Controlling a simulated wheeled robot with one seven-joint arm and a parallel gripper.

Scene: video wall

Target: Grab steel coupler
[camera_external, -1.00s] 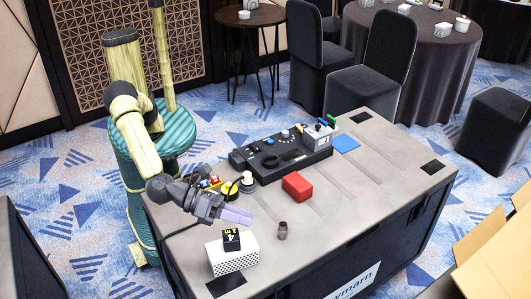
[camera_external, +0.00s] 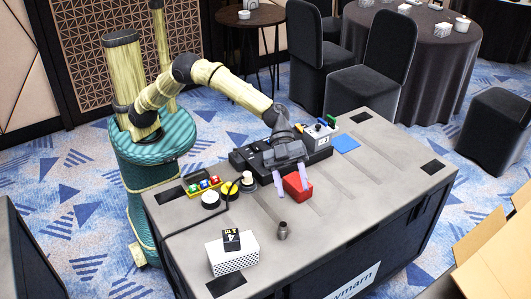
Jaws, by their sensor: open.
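The steel coupler (camera_external: 282,231) is a small dark grey metal piece standing upright on the grey table, toward its front edge. My gripper (camera_external: 293,186) is open and points down, with its pale purple fingers apart. It is above and behind the coupler in the picture, clear of it, in front of the black console. I cannot tell whether the fingers touch the red box.
A white perforated box (camera_external: 232,254) with a black cube (camera_external: 231,239) on it stands left of the coupler. The table's right side is mostly clear.

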